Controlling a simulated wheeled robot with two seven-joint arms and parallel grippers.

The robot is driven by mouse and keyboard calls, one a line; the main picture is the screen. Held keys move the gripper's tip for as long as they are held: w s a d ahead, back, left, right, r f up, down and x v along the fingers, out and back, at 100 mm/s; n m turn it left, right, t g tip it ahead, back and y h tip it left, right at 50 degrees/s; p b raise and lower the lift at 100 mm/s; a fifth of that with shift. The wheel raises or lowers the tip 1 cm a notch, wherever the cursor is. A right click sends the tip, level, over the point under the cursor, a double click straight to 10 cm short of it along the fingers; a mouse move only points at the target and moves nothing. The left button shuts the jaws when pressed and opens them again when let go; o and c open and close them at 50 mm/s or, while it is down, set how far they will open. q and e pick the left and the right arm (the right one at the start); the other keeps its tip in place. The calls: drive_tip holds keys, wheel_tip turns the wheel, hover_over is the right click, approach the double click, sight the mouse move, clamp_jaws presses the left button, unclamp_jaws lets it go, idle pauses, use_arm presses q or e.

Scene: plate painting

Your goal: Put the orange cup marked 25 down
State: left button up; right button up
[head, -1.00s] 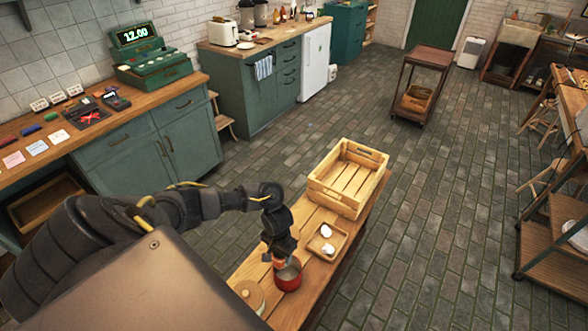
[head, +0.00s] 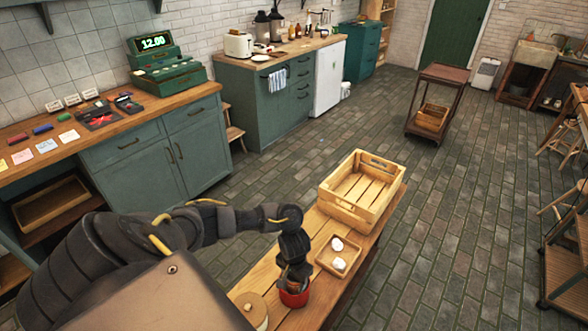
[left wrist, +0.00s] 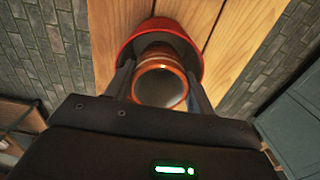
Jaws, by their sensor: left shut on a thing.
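The orange cup (left wrist: 161,66) is between the two fingers of my left gripper (left wrist: 160,88) in the left wrist view, and the gripper is shut on it. I look down into its open mouth; no 25 mark shows. A red round pot (left wrist: 160,27) is directly beyond the cup. In the head view, my left gripper (head: 292,281) points down at the mouth of the red pot (head: 295,299) on the wooden bench (head: 280,258). The gripper mostly hides the cup there. I cannot tell whether the cup touches the pot. My right gripper is not in view.
A small wooden tray (head: 327,264) with two white egg-like things lies beside the pot. A slatted wooden crate (head: 345,205) stands behind it. A round lidded container (head: 250,308) is close on the pot's left.

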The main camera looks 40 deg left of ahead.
use_arm(q)
drive_tip(key=shift+d, duration=0.1)
drive_tip(key=shift+f, duration=0.5)
drive_tip(key=o, duration=1.1)
drive_tip(key=shift+o, duration=0.2)
drive_tip(key=shift+r, duration=0.15)
drive_tip(key=shift+r, duration=0.35)
wheel_tip(320, 180, up, 12)
drive_tip(key=p, duration=0.5)
drive_tip(key=shift+r, duration=0.1)
